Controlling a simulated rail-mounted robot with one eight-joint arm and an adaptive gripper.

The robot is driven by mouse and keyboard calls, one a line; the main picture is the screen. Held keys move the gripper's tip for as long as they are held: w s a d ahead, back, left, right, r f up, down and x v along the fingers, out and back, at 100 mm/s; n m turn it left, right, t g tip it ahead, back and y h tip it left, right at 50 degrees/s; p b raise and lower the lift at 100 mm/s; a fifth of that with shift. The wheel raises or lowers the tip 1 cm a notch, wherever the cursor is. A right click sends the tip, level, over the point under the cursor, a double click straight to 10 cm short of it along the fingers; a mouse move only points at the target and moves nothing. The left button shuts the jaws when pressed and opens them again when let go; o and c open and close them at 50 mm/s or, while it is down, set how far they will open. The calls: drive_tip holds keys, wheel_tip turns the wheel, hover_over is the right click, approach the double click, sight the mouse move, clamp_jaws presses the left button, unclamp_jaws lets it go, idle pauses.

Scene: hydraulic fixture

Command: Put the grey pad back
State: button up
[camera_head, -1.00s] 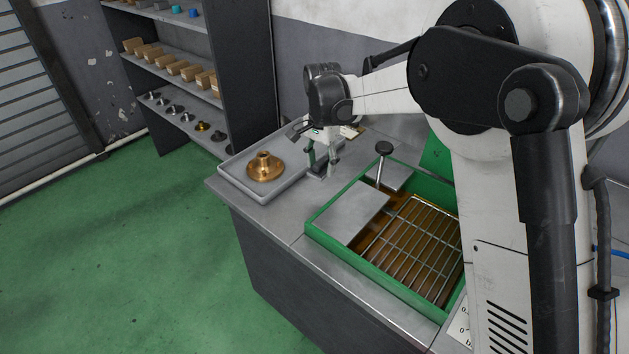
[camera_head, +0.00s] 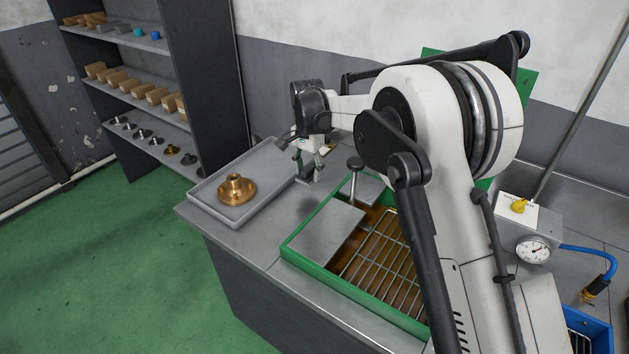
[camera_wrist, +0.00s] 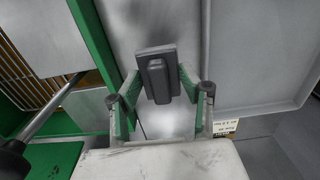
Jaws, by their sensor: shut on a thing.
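The dark grey pad (camera_wrist: 157,77), a flat plate with a raised block on it, sits between my fingertips in the wrist view. My gripper (camera_wrist: 158,85) is shut on it, with one green-faced finger on either side. In the head view my gripper (camera_head: 309,168) points down over the bench, between the grey tray and the green-rimmed basin. The pad (camera_head: 305,179) shows there as a small dark shape at the fingertips, partly hidden by them. I cannot tell whether it touches the bench top.
A grey tray (camera_head: 208,213) with a brass flanged part (camera_head: 236,189) lies left of my gripper. A green-rimmed basin (camera_head: 322,276) with a wire grid and an upright black-knobbed lever (camera_head: 354,168) stands to the right. A shelf rack (camera_head: 215,75) stands behind.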

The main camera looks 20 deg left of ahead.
sight(314, 189)
drive_tip(key=shift+w+d+f, duration=0.3)
drive_tip(key=shift+w+f, duration=0.05)
drive_tip(key=shift+w, duration=0.15)
drive_tip(key=shift+w+d+f, duration=0.25)
drive_tip(key=shift+w+f, duration=0.1)
drive_tip(key=shift+w, duration=0.15)
drive_tip(key=shift+f, duration=1.95)
drive_tip(key=shift+f, duration=0.1)
drive_tip(key=shift+f, duration=0.15)
drive_tip(key=o, duration=1.3)
drive_tip(key=shift+o, duration=0.2)
drive_tip(key=shift+r, duration=0.2)
wheel_tip(314, 189, up, 12)
drive_tip(key=shift+r, duration=0.1)
